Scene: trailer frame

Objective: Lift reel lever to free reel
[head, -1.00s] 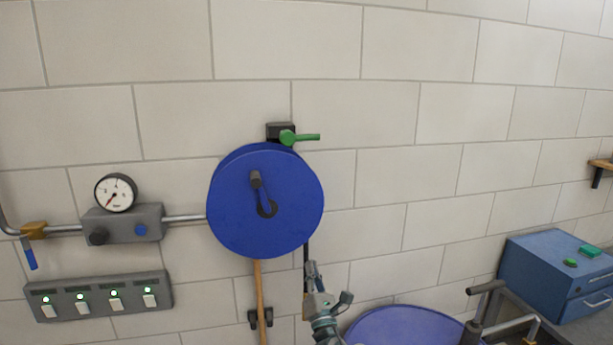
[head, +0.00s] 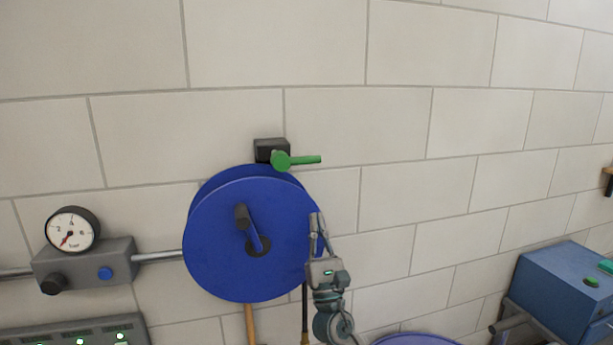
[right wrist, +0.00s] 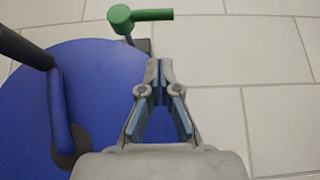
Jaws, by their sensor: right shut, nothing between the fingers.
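The blue reel (head: 225,265) hangs on the tiled wall, with a dark-handled crank at its middle. The green reel lever (head: 303,160) sits on a black block just above the reel and points right, about level. In the right wrist view the lever (right wrist: 152,14) is at the top, beyond the fingertips. My right gripper (head: 317,216) is at the reel's right edge, below the lever and apart from it. Its fingers point up, shut and empty; they also show in the right wrist view (right wrist: 159,66). My left gripper is in no view.
A pressure gauge (head: 73,229) on a grey pipe block is left of the reel, above a panel (head: 60,335) with lit green lamps. A blue box (head: 560,285) stands at the lower right. The wall right of the lever is clear.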

